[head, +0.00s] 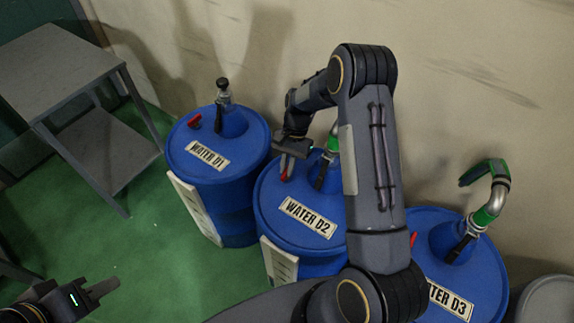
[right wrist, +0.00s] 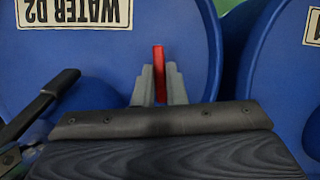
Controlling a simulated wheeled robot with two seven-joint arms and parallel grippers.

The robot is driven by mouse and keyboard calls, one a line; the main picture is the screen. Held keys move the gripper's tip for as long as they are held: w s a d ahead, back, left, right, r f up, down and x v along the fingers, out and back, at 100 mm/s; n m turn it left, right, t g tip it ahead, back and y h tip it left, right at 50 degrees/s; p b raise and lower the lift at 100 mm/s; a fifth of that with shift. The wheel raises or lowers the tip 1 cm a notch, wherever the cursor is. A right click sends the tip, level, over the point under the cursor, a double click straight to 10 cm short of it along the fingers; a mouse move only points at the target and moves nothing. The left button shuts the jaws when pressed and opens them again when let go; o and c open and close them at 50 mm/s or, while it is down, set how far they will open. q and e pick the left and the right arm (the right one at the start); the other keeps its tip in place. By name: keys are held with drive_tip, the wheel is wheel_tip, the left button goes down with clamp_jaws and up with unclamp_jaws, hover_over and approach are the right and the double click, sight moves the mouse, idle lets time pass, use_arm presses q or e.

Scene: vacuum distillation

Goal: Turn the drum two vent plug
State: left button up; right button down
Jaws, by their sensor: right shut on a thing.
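The blue drum marked WATER D2 (head: 290,233) stands in the middle of the head view. My right gripper (head: 287,166) reaches down onto its top. The red vent plug (right wrist: 159,70) stands upright between my right gripper's grey fingers (right wrist: 159,88) in the right wrist view, and the gripper is shut on it. In the head view only a little of the plug shows beside the fingers. My left gripper (head: 102,289) is at the lower left of the head view, over the green floor and away from the drums. Its finger opening is not clear.
Drum WATER D1 (head: 215,185) with its red plug (head: 194,121) stands left, and drum WATER D3 (head: 465,270) right, partly behind my arm. A black lever (right wrist: 38,105) lies close left of my right gripper. A grey table (head: 55,65) stands far left.

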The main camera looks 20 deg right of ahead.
drive_tip(key=shift+m+t, duration=0.3)
drive_tip(key=shift+m, duration=0.6)
drive_tip(key=c, duration=1.5)
unclamp_jaws()
drive_tip(key=v, duration=0.7)
drive_tip(key=shift+w+d+r+p, duration=0.1)
drive_tip(key=shift+d+r+p, duration=0.15)
drive_tip(key=shift+r+p, duration=0.1)
